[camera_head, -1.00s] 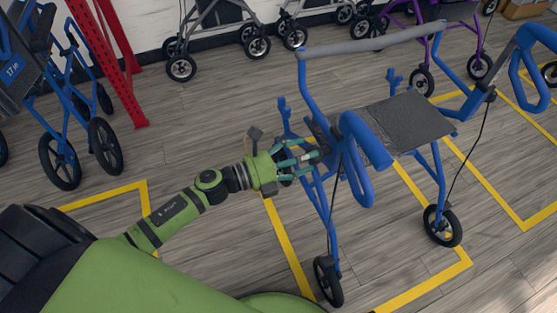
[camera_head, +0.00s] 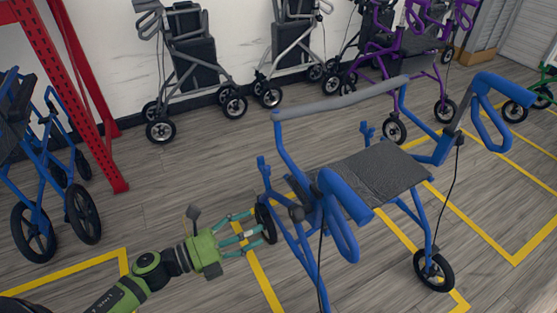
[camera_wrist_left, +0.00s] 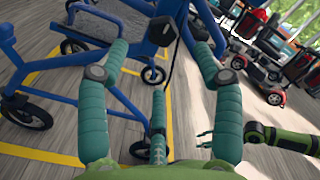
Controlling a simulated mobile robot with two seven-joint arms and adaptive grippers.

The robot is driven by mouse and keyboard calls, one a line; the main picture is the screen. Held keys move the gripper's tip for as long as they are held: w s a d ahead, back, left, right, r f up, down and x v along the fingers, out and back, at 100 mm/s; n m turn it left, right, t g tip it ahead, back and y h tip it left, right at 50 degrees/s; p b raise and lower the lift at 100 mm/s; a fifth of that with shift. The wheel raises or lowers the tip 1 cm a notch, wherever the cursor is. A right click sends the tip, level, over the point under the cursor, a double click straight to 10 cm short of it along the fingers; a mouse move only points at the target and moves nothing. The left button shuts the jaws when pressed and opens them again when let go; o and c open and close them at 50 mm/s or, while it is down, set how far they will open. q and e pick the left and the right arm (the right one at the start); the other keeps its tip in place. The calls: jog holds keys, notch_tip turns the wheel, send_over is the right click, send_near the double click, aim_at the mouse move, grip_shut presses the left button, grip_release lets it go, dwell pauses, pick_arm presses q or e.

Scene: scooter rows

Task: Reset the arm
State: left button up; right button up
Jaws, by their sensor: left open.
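My left arm comes in at the lower left of the head view. Its gripper (camera_head: 258,228) has its teal fingers spread and empty, beside the left side of a blue rollator (camera_head: 380,178) with a dark grey seat. I cannot tell whether the fingers touch the frame. In the left wrist view the open fingers (camera_wrist_left: 168,75) reach up the picture with blue tubes and a dark cable behind them. A green arm, which looks like my right one, enters that view from the right; its small gripper (camera_wrist_left: 205,140) is too small to read.
Another blue rollator (camera_head: 45,170) and a red upright (camera_head: 85,100) stand at the left. Grey rollators (camera_head: 190,65) line the wall, with a purple one (camera_head: 425,60) at the back right. Yellow lines (camera_head: 70,270) mark the wooden floor, which is clear at centre left.

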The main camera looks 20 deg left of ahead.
pick_arm(q)
jog(key=w+a+f+n+y, duration=0.1)
jog(key=a+f+n+y, duration=0.35)
jog(key=f+n, duration=0.45)
jog(key=a+f+n+y, duration=0.3)
jog(key=f+n+y, duration=0.3)
jog(key=f+n, duration=0.35)
jog(key=s+f+n+g+y, duration=0.25)
jog(key=s+f+n, duration=0.25)
jog(key=f+n, duration=0.3)
jog(key=s+d+f+n+g, duration=0.5)
jog(key=s+d+f+g, duration=0.1)
jog(key=s+f, duration=0.45)
jog(key=s+a+r+g+p, duration=0.1)
jog(key=s+r+p, duration=0.3)
jog(key=s+p, duration=0.5)
jog(key=s+a+r+g+p, duration=0.1)
jog(key=s+r+p, duration=0.4)
jog(key=s+p, duration=0.5)
jog(key=shift+g, duration=0.75)
pick_arm(e)
jog(key=s+d+r+g, duration=0.1)
jog(key=s+r, duration=0.3)
jog(key=s, duration=0.4)
jog(key=s+d+r+g, duration=0.1)
jog(key=s+r, duration=0.4)
jog(key=s, duration=0.4)
jog(key=shift+d+r+g, duration=0.2)
jog(key=shift+r+g, duration=0.1)
